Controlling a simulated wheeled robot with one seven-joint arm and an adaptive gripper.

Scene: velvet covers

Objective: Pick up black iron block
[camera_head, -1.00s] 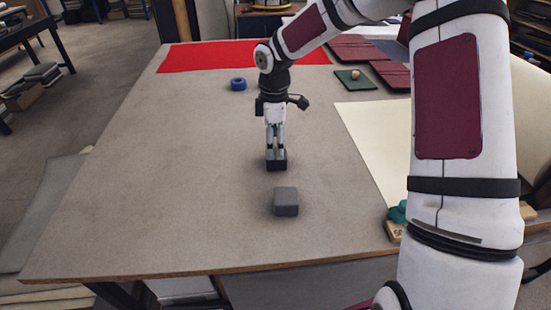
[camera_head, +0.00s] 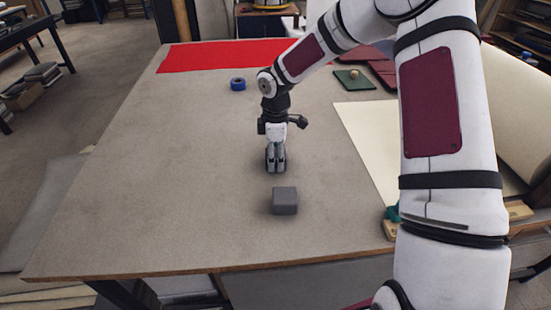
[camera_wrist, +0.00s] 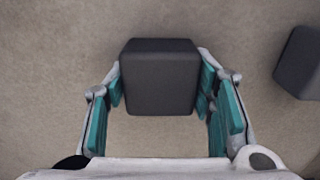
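The black block (camera_wrist: 160,77) is a dark, rounded-edged cube between the fingers of my gripper in the wrist view. My gripper (camera_head: 276,168) points down at the table, and it also shows in the wrist view (camera_wrist: 160,95). Its teal-padded fingers stand apart on either side of the block, very close to its sides. Contact is hard to tell. In the head view the fingers hide most of the block. A second, greyer block (camera_head: 285,200) rests nearer the front edge, and it shows at the right edge of the wrist view (camera_wrist: 300,65).
The table (camera_head: 170,170) is clear to the left. A blue ring (camera_head: 238,84) and a red cloth (camera_head: 205,56) lie toward the back. A cream sheet (camera_head: 370,135) lies on the right, with a green pad (camera_head: 353,80) beyond it.

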